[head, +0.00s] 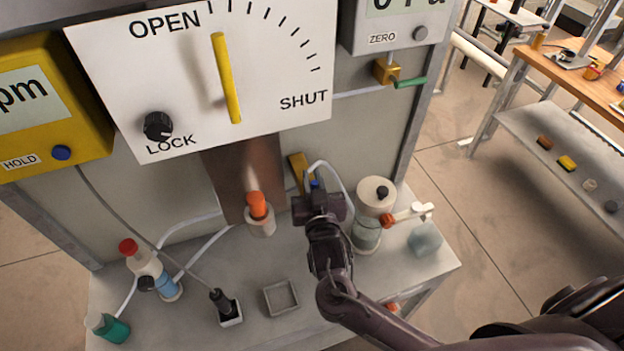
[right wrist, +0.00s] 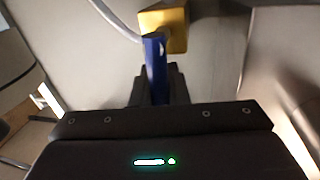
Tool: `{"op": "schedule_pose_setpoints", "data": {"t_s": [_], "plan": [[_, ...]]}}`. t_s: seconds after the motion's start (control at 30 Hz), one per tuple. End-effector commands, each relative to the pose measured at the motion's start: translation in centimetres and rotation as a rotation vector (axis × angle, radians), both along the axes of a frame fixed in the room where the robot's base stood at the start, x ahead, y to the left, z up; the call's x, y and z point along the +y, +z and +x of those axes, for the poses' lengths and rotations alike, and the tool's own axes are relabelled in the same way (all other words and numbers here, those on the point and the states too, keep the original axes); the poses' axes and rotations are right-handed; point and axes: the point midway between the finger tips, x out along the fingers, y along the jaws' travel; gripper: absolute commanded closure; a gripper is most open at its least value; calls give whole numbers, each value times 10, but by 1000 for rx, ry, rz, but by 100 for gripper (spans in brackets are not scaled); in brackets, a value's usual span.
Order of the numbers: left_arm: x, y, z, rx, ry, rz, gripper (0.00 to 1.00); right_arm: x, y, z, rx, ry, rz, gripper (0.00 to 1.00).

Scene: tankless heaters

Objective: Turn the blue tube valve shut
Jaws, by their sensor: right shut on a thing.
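The blue valve handle (right wrist: 153,58) sticks out of a brass valve body (right wrist: 165,28) on the grey panel. In the head view the brass body (head: 297,172) shows beside a white tube, with only a bit of the blue handle (head: 315,184) in sight above my gripper. My right gripper (head: 318,196) is in front of the panel, shut on the blue handle. In the right wrist view its dark fingers (right wrist: 157,88) are on either side of the handle and hide its near end. My left gripper is not in view.
A bench (head: 190,327) below carries an orange-capped bottle (head: 260,226), a clear jar (head: 367,235), a small grey tray (head: 270,301) and a red-capped bottle (head: 150,274). A green-handled valve (head: 409,82) is at the upper right. A large OPEN/SHUT dial (head: 190,60) hangs above.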

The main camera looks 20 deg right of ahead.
Motion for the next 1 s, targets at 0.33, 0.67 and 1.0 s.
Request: {"op": "schedule_pose_setpoints", "data": {"t_s": [0.33, 0.67, 1.0], "plan": [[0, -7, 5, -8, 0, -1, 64, -11, -5, 0, 11, -3, 245, 100], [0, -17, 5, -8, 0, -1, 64, -23, -12, 0, 20, -3, 560, 100], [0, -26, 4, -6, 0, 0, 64, -33, -22, 1, 30, -4, 880, 100]]}}
